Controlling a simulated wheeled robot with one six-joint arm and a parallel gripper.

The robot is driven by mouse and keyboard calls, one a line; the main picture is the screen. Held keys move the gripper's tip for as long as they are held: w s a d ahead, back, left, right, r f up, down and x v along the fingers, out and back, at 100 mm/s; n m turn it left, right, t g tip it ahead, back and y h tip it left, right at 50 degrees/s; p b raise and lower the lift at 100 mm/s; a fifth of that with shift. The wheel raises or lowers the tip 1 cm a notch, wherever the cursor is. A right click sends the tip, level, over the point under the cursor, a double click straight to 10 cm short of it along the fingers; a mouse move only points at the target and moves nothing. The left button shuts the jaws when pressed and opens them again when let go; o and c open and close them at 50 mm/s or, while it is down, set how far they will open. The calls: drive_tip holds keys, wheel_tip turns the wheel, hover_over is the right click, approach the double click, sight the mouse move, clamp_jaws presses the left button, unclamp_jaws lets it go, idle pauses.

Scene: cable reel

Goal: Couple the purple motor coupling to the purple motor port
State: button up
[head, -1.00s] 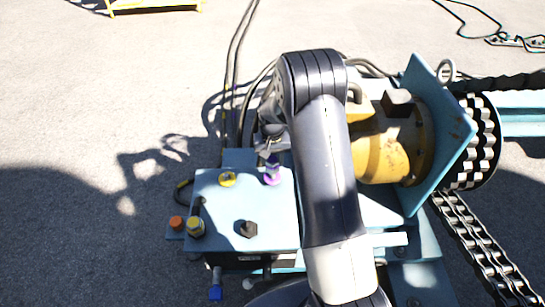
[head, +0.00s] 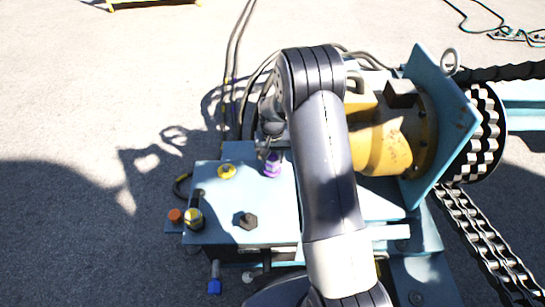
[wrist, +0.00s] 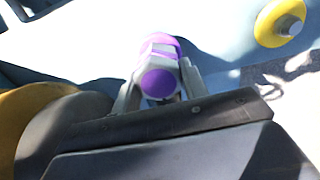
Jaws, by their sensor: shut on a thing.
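The purple motor coupling (wrist: 157,83) has a purple end and a metal hex body. My gripper (wrist: 158,88) is shut on it, with a finger on each side in the wrist view. The purple motor port (wrist: 172,42) is the purple ring just beyond the hex body, on the pale blue plate (head: 222,205). In the head view the coupling (head: 272,157) stands roughly upright over the port (head: 272,173), in line with it. They look to be touching, but I cannot tell whether the coupling is fully seated. My arm hides most of the gripper in the head view.
A yellow port (wrist: 283,24) is to the right in the wrist view. On the plate are a yellow port (head: 227,171) and a dark hex fitting (head: 248,221). A yellow motor (head: 385,148) stands right.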

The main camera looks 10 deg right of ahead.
drive_tip(key=shift+f+b, duration=0.3)
drive_tip(key=shift+f, duration=0.15)
drive_tip(key=o, duration=1.2)
drive_tip(key=shift+r, duration=0.1)
wheel_tip(320, 180, up, 11)
drive_tip(key=shift+f+p, duration=0.15)
drive_tip(key=shift+p, duration=0.95)
